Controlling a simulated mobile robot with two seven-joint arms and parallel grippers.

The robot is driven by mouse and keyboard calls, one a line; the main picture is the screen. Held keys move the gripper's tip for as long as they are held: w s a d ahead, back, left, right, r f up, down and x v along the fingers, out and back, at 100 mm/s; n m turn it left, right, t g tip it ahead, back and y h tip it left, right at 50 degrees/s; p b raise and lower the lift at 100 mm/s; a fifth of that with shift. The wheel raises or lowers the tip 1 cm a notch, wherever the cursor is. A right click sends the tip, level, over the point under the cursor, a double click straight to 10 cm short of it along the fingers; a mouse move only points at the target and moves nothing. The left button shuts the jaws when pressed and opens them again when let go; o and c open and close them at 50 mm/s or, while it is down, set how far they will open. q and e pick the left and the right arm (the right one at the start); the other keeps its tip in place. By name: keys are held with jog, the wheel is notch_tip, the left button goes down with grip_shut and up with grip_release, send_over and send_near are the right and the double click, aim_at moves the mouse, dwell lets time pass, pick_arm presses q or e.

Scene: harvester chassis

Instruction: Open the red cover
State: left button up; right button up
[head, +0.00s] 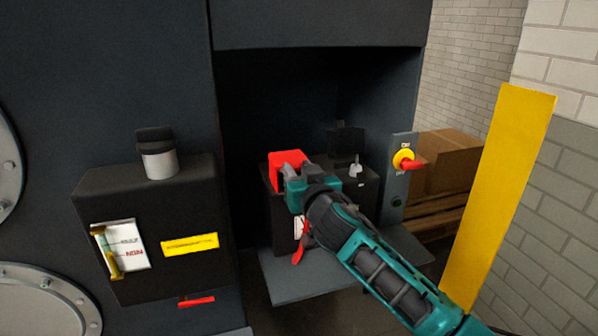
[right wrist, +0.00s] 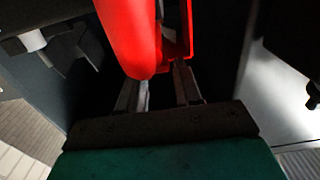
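The red cover (head: 287,157) sits on the left part of the top of a black box (head: 368,187) inside the dark recess. My right gripper (head: 291,177) is right at the cover's near side, and its arm comes in from the lower right. In the right wrist view the red cover (right wrist: 132,30) fills the top middle. The two fingers of my right gripper (right wrist: 163,88) stand apart there with a dark gap between them, and the cover's rounded lower end overlaps the left finger. I cannot tell whether they touch. My left gripper is not in view.
A grey terminal post (head: 355,169) and a raised black flap (head: 346,139) are on the black box's right side. A red-and-yellow rotary switch (head: 405,160) is on the panel to the right. A yellow post (head: 497,200) stands further right. A black labelled box (head: 160,235) juts out at left.

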grip_shut()
dwell(0.3)
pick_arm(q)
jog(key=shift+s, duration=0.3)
pick_arm(e)
jog(key=shift+w+r, duration=0.1)
jog(key=shift+r, duration=0.3)
